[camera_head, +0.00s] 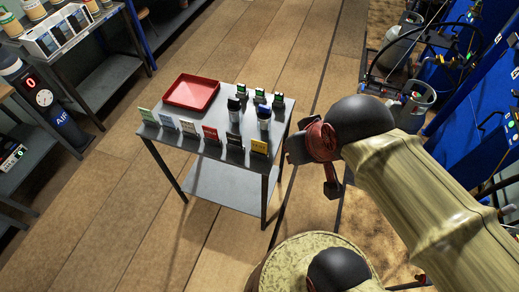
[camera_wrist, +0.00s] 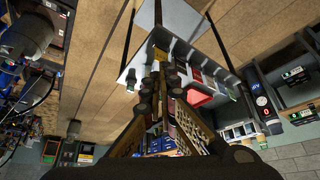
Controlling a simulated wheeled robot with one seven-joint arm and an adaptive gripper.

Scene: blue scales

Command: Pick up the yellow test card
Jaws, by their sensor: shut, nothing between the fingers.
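The yellow test card (camera_head: 259,147) stands upright at the front right corner of a small grey table (camera_head: 218,158), at the right end of a row of cards. In the wrist view the yellow card (camera_wrist: 161,54) shows just beyond the fingertips. My gripper (camera_wrist: 161,77) is shut and empty, its fingers meeting in the middle of the wrist view. In the head view my arm hangs to the right of the table, apart from the card.
A red card (camera_head: 210,135) and a black card (camera_head: 235,142) stand left of the yellow one, with several more further left. Dark bottles (camera_head: 264,117) stand behind it. A red tray (camera_head: 192,91) lies at the back left.

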